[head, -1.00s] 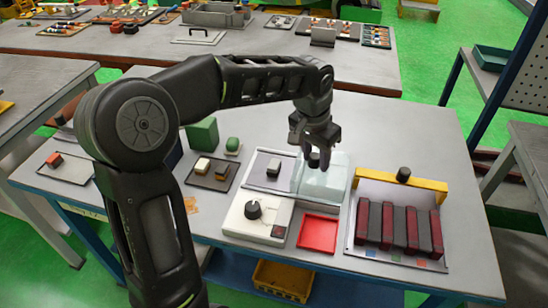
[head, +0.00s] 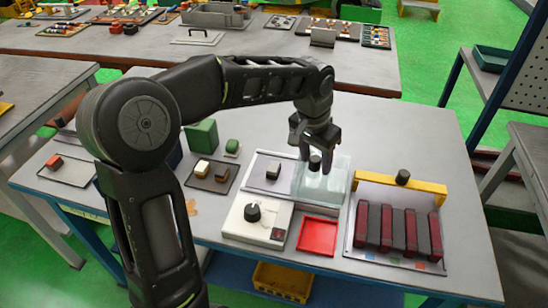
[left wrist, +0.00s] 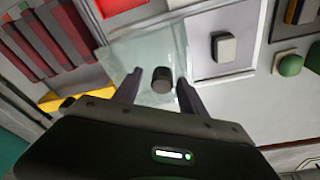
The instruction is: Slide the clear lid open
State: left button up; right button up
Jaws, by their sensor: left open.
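The clear lid (head: 335,185) is a see-through plate with a dark round knob (head: 315,163), over the right part of a white tray (head: 270,157). A light block with a dark side (head: 273,171) lies in the uncovered left part of the tray. My left gripper (head: 317,152) is open at the knob, pointing down. In the left wrist view the knob (left wrist: 161,80) stands between the fingertips (left wrist: 157,84), and the lid (left wrist: 150,55) lies under them. I cannot tell whether the fingers touch the knob. My right gripper is not in view.
A white box with a black dial (head: 252,212) and a red tray (head: 318,235) stand in front of the lid. A yellow bar (head: 400,180) and a rack of dark red and black bars (head: 398,228) are close on the right. Bare table lies behind.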

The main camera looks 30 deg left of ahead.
pick_arm(q)
jog(key=shift+r+p, duration=1.55)
jog(key=shift+r, duration=1.15)
jog(key=shift+w, duration=0.1)
